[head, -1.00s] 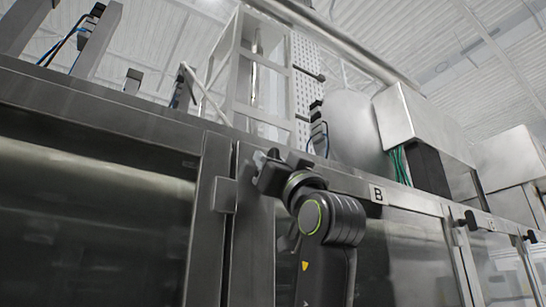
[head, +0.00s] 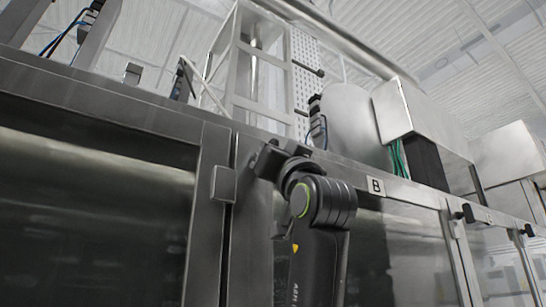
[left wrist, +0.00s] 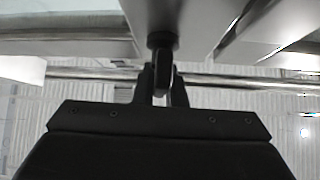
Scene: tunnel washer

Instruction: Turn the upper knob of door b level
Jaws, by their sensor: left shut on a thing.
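Door b (head: 385,245) is a grey metal door under a plate marked "B" (head: 376,186). My left gripper (head: 268,160) is at the upper left corner of this door, in the middle of the head view. In the left wrist view, the left gripper (left wrist: 160,88) is shut on the upper knob (left wrist: 161,42), a dark round piece with a narrow grip between the fingers. In the head view the gripper mostly hides the knob, so its angle is hard to tell there. My right gripper is in neither view.
A square metal latch block (head: 223,184) sits on the frame just left of the gripper. Another dark knob (head: 467,213) is on the door farther right. A metal top rail (head: 130,115) runs above the doors, with a ladder-like frame (head: 232,60) behind it.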

